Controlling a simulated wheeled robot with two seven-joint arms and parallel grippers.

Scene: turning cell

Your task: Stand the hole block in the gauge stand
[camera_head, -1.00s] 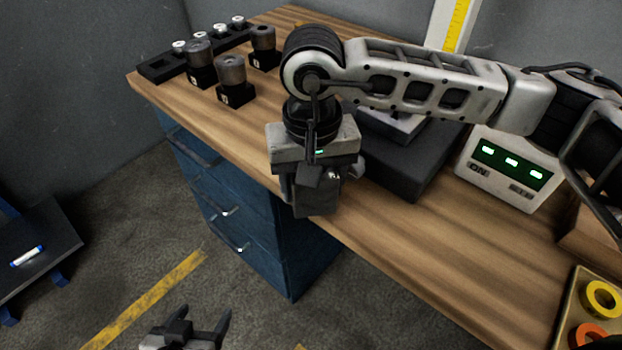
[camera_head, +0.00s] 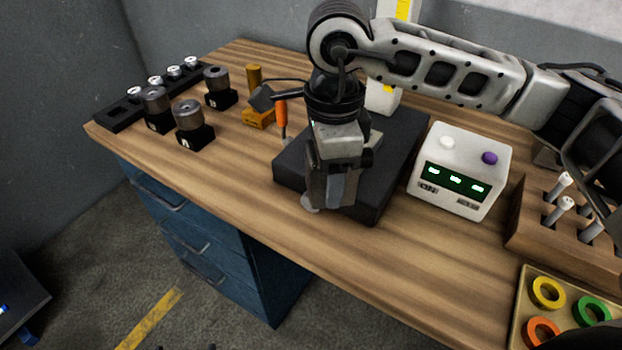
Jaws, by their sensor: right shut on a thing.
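My right gripper (camera_head: 333,203) points down over the front of a dark slab (camera_head: 388,165) on the bench. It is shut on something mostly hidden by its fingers. A small pale rounded bit (camera_head: 310,203) shows at their left side; I cannot tell whether it belongs to the held thing. I cannot make out the hole block for certain, nor which thing is the gauge stand. Of my left gripper, only dark tips (camera_head: 186,348) show at the bottom edge.
Dark cylinders on black blocks (camera_head: 194,138) and a black rack (camera_head: 117,118) stand at the left. An orange-handled tool (camera_head: 282,118) is behind the gripper. A white box with green displays (camera_head: 462,170), a wooden rack (camera_head: 530,215) and a ring tray (camera_head: 522,300) are at the right.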

